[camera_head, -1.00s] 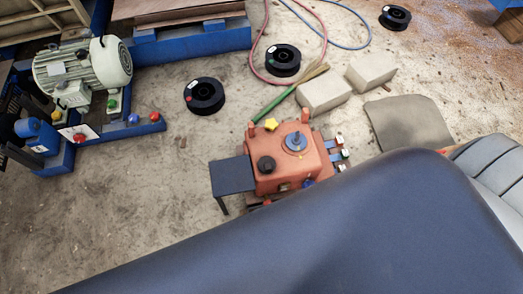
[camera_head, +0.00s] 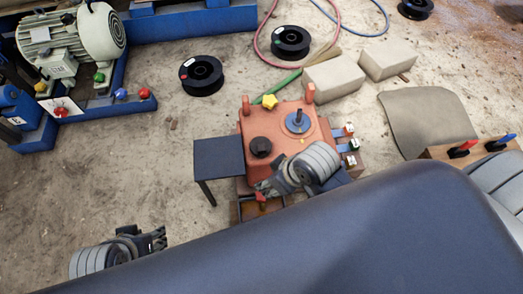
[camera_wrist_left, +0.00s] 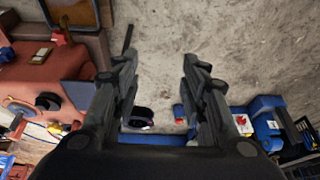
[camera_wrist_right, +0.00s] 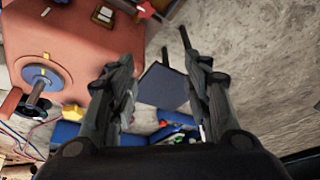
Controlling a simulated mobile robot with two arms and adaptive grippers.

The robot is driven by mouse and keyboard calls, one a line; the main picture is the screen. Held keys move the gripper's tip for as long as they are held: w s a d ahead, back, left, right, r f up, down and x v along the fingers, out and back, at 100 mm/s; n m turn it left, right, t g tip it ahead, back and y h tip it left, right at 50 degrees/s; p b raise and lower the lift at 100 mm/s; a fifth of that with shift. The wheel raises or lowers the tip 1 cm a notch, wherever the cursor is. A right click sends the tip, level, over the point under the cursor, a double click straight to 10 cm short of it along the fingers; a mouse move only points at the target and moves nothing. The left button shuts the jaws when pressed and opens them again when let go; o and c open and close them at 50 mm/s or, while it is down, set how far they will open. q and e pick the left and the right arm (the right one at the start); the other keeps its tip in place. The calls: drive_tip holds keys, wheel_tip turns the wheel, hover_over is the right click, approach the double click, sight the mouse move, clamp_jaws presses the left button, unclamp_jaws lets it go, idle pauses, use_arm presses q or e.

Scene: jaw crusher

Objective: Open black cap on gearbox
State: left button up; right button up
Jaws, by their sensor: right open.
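The orange-red gearbox (camera_head: 282,139) stands on the floor in the middle of the head view. Its round black cap (camera_head: 261,147) sits on top, on the left part. A blue disc with a dark stem (camera_head: 297,121) is to its right. My right gripper (camera_head: 264,187) is open and empty, in front of the gearbox and below the cap in the picture. In the right wrist view its fingers (camera_wrist_right: 163,62) are apart beside the gearbox (camera_wrist_right: 75,50); I cannot make out the cap there. My left gripper (camera_head: 160,238) is open and empty, farther left; its fingers show apart (camera_wrist_left: 158,62).
A small dark table (camera_head: 219,157) adjoins the gearbox on the left. Black spools (camera_head: 201,75), pale blocks (camera_head: 333,76) and a motor (camera_head: 72,36) lie beyond. A wooden holder (camera_head: 438,155) with tools is at right. Floor left of the table is clear.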

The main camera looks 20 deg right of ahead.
drive_tip(key=w+a+n+y, duration=0.1)
drive_tip(key=w+a+n, duration=0.3)
drive_tip(key=a+n, duration=0.15)
drive_tip(key=n+g+h, duration=0.3)
drive_tip(key=n+g, duration=0.1)
drive_tip(key=n, duration=0.1)
approach(261, 148)
wheel_tip(261, 148, down, 4)
drive_tip(key=shift+s+r+b, duration=0.15)
drive_tip(key=shift+r+b, duration=0.05)
drive_tip(key=shift+b, duration=0.9)
wheel_tip(261, 148, down, 5)
drive_tip(key=shift+r+b, duration=0.1)
drive_tip(key=shift+b, duration=0.85)
use_arm(q)
drive_tip(key=w+d+r+t+h, duration=0.2)
drive_tip(key=w+d+r+t, duration=0.1)
drive_tip(key=w+r+t, duration=0.3)
drive_tip(key=w+d+r+t+h, duration=0.2)
drive_tip(key=w+d+r+t, duration=0.2)
drive_tip(key=w+r+t, duration=0.3)
drive_tip(key=w+r, duration=0.3)
drive_tip(key=r, duration=0.3)
drive_tip(key=shift+w+r+m+t, duration=0.2)
drive_tip(key=shift+r+m+t, duration=0.1)
drive_tip(key=shift+m, duration=0.1)
